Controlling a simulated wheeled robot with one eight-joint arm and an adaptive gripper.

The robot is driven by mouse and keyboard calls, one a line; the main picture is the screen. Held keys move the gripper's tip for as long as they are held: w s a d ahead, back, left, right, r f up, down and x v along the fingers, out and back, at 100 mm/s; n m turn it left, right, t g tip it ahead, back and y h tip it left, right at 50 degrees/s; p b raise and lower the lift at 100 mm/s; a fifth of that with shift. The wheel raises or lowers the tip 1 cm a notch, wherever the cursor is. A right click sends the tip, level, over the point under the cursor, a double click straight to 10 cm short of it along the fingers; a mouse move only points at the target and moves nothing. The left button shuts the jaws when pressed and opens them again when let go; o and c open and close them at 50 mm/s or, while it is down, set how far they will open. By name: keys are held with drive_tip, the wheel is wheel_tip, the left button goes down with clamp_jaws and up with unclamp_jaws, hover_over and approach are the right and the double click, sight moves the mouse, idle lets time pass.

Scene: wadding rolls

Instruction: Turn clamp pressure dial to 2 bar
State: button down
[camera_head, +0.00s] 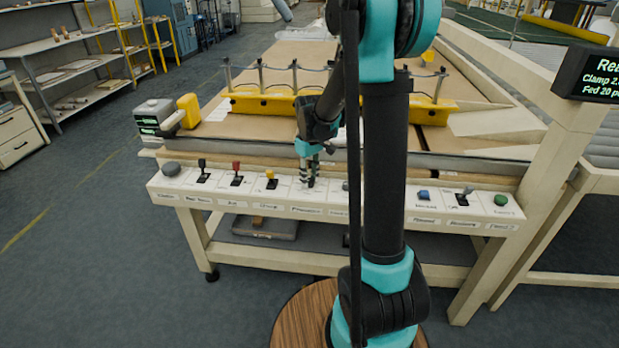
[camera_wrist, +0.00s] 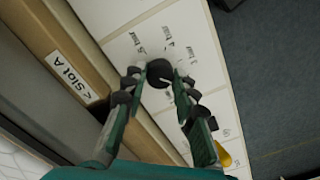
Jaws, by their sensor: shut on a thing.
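The clamp pressure dial is a round black knob (camera_wrist: 159,72) on the cream control panel, with small printed marks fanned around its far side in the wrist view. In the head view my gripper (camera_head: 310,174) points down at the panel above a label that looks like "Pressure" (camera_head: 306,210). There the knob is largely hidden by the fingers.
Along the panel (camera_head: 180,188) stand a red lever (camera_head: 236,168), a yellow lever (camera_head: 270,175), a blue button (camera_head: 423,195) and a green button (camera_head: 500,200). A yellow clamp bar (camera_head: 260,104) lies behind.

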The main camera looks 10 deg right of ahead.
sight(310, 180)
drive_tip(key=c, duration=1.2)
unclamp_jaws()
wheel_tip(310, 180, up, 12)
drive_tip(key=shift+r, duration=0.1)
drive_tip(key=s+d+f+m+t, duration=0.1)
drive_tip(key=s+f+m, duration=0.1)
drive_tip(key=s+f, duration=0.2)
drive_tip(key=s+d+f+m+t, duration=0.1)
drive_tip(key=s+f, duration=0.3)
drive_tip(key=s, duration=0.7)
drive_tip(key=s+d+f+m+t, duration=0.2)
drive_tip(key=s+f+m, duration=0.1)
drive_tip(key=s+f, duration=0.2)
drive_tip(key=shift+s, duration=1.25)
